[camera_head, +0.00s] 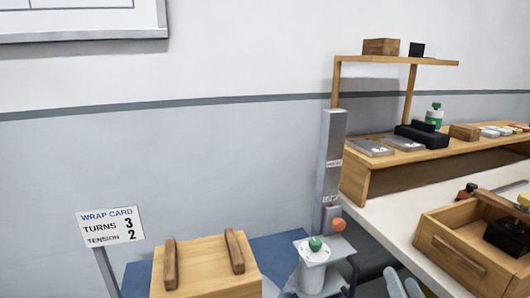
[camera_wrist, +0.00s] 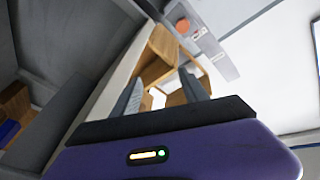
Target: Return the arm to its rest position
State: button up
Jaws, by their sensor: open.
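My gripper (camera_wrist: 160,76) shows in the wrist view with its two grey fingers spread apart and nothing between them. In the head view, the tips of what look like the same fingers (camera_head: 401,277) rise at the bottom edge, in front of the white workbench (camera_head: 392,212). They appear apart from the wooden drawer box (camera_head: 455,262) to their right. The rest of my arm is out of the head view.
A grey post (camera_head: 330,160) with an orange knob (camera_head: 338,224) and a green-knobbed pedestal (camera_head: 313,262) stand left of the bench. A wooden crate (camera_head: 205,272) with two bars and a wrap card sign (camera_head: 110,227) are further left. A wooden shelf (camera_head: 440,62) stands behind.

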jog(key=s+a+f+n+g, duration=0.1)
jog(key=s+a+f+n, duration=0.15)
jog(key=s, duration=0.95)
jog(key=s+a+f+n+g, duration=0.2)
jog(key=s+a+f, duration=0.1)
jog(key=s, duration=1)
jog(key=s+a+f+n+g, duration=0.1)
jog(key=s+a+f+n, duration=0.15)
jog(key=s, duration=0.95)
notch_tip(320, 180, up, 14)
jog(key=p, duration=1.5)
jog(key=shift+s+r+g+y, duration=0.25)
jog(key=shift+s+g+y, duration=0.05)
jog(key=shift+s, duration=0.05)
